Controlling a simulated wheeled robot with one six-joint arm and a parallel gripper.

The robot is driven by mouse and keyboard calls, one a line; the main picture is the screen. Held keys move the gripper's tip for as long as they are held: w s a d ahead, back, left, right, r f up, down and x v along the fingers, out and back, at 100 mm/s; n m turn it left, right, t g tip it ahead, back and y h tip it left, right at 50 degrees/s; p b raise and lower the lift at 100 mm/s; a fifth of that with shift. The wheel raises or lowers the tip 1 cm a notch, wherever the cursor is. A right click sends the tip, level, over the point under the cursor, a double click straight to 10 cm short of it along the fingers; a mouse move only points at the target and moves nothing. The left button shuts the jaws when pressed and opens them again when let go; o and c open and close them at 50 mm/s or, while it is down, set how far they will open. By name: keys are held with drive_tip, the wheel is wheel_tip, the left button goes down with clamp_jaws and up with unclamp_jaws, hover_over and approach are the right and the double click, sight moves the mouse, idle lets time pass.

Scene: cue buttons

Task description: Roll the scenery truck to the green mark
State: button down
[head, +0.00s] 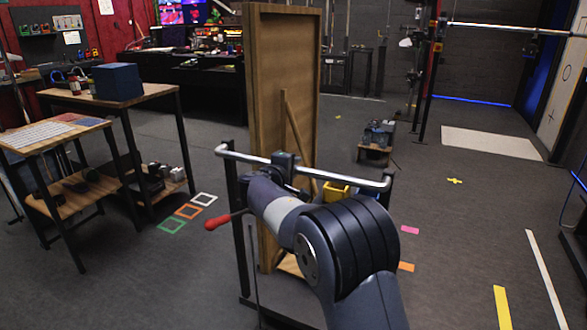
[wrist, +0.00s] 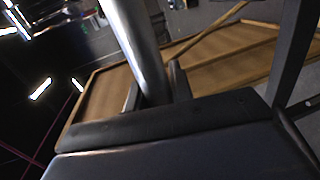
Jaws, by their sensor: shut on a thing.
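The scenery truck (head: 262,120) is a tall brown wooden flat with a diagonal brace, standing upright on a low base in the middle of the head view. A silver push bar (head: 350,182) on dark posts runs across its near side. My gripper (head: 287,163) is shut on this bar, left of its middle. In the wrist view the bar (wrist: 138,45) passes between the fingers of my gripper (wrist: 154,92). A red-tipped lever (head: 217,222) sticks out left of the truck.
A wooden table (head: 150,94) and a smaller stand (head: 60,141) are at the left. Bare floor lies between truck and marks. A low dolly (head: 374,153) stands behind right.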

drive_tip(key=c, duration=1.3)
unclamp_jaws()
drive_tip(key=shift+o, duration=0.2)
drive_tip(key=v, duration=1)
drive_tip(key=shift+s, duration=0.35)
drive_tip(key=shift+w+a, duration=0.1)
drive_tip(key=shift+w, duration=0.05)
